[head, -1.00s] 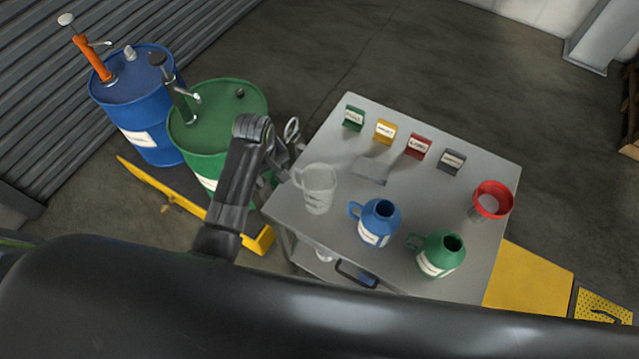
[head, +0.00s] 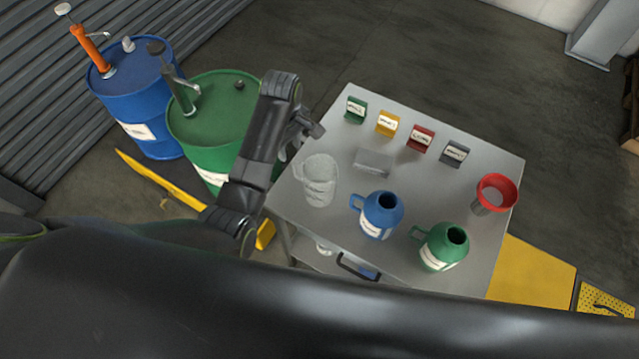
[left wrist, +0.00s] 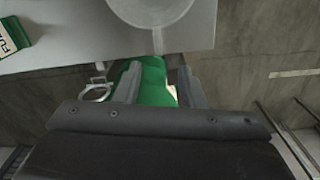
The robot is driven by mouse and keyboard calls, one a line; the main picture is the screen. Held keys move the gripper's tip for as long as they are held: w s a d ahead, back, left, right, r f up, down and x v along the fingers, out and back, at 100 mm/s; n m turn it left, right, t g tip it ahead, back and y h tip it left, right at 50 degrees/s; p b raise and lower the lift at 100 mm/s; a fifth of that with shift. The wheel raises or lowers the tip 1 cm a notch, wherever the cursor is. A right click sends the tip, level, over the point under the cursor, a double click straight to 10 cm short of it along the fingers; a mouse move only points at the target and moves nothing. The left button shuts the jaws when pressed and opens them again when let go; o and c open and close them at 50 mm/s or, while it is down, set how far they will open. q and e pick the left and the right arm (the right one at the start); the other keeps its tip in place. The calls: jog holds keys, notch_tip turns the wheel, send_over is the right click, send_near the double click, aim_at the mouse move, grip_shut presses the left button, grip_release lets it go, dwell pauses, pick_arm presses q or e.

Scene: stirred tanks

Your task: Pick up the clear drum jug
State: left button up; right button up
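The clear drum jug (head: 320,182) is a translucent, upright pitcher with its handle on the left. It stands on the grey cart's near left part. My left gripper (head: 308,132) is above the cart's left edge, behind the jug in the head view and apart from it. In the left wrist view, the gripper (left wrist: 160,88) has its two fingers spread with nothing held. The jug (left wrist: 150,10) shows there at the top, cut off, with its handle pointing down toward the gap between the fingers. My right gripper is in neither view.
The cart top (head: 420,200) also holds a blue jug (head: 381,216), a green jug (head: 443,247), a red funnel (head: 496,193) and several small labelled blocks. A green drum (head: 212,110) and a blue drum (head: 135,95) with pumps stand left of the cart.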

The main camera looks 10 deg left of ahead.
aim_at(292, 158)
pick_arm(q)
notch_tip(292, 158, down, 4)
jog(key=shift+r+p, duration=0.15)
jog(key=shift+p, duration=0.15)
jog(key=shift+s+d+f, duration=0.1)
jog(key=shift+f, duration=0.3)
notch_tip(292, 158, down, 3)
jog(key=shift+d+r+p, duration=0.1)
jog(key=shift+d+p, duration=0.05)
jog(key=shift+p, duration=0.35)
jog(key=shift+f, duration=0.65)
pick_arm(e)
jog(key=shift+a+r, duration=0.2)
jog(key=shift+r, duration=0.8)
